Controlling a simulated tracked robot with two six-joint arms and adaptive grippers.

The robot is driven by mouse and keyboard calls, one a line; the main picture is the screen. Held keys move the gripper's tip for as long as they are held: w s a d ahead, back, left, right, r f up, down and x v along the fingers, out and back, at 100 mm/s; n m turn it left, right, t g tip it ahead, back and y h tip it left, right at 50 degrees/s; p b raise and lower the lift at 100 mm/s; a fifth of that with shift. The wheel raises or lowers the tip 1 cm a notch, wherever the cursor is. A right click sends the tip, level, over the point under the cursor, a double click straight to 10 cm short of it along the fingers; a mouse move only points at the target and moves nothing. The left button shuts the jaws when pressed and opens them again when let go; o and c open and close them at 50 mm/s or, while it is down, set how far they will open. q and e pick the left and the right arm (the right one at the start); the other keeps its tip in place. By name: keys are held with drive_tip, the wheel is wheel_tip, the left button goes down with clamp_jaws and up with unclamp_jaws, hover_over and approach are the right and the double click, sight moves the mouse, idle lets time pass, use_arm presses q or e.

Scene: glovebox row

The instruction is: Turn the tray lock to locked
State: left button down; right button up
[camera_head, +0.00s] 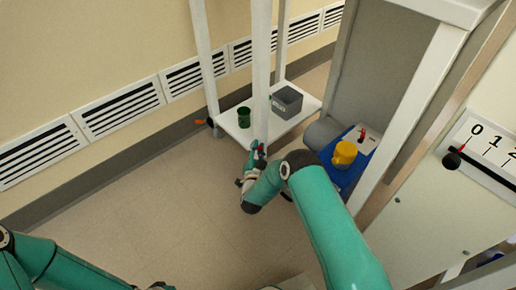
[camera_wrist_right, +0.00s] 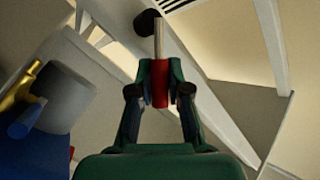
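My right gripper (camera_head: 259,151) is beside the white post of the low shelf stand in the head view. In the right wrist view its two fingers (camera_wrist_right: 160,84) are closed around a red grip (camera_wrist_right: 160,90). A metal rod (camera_wrist_right: 158,38) runs from this grip to a round black end (camera_wrist_right: 147,24), so it looks like a lever, probably the tray lock. In the head view only a small red bit of it shows by the fingertips. No lock markings are readable. My left arm shows at the lower left of the head view, its gripper out of the picture.
The low white shelf (camera_head: 249,136) holds a green cup (camera_head: 244,117) and a grey bin (camera_head: 287,101). A blue box (camera_head: 346,178) with a yellow part (camera_head: 344,153) stands to the right. A numbered panel (camera_head: 484,143) is at far right. The floor at left is clear.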

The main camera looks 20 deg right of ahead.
clamp_jaws()
drive_tip(key=shift+f, duration=0.15)
drive_tip(key=shift+s+d+f+m+t+b, duration=0.1)
drive_tip(key=shift+s+f+m+t+b, duration=0.2)
drive_tip(key=shift+b, duration=0.45)
drive_tip(key=shift+f+m+h+b, duration=0.25)
drive_tip(key=shift+m+h+b, duration=0.1)
drive_tip(key=shift+m+h, duration=0.15)
drive_tip(key=shift+s+d+f+m+t+h, duration=0.15)
drive_tip(key=shift+f+m+t+h, duration=0.35)
drive_tip(key=shift+m, duration=0.3)
drive_tip(key=shift+s+f+m+t+h, duration=0.2)
drive_tip(key=shift+m+t+h, duration=0.1)
drive_tip(key=shift+m+h, duration=0.4)
drive_tip(key=shift+s+d+f+m+t+h, duration=0.15)
drive_tip(key=shift+f+m+t+h, duration=0.2)
drive_tip(key=shift+m, duration=0.55)
drive_tip(key=shift+a, duration=0.1)
drive_tip(key=o, duration=0.6)
unclamp_jaws()
drive_tip(key=shift+o, duration=0.3)
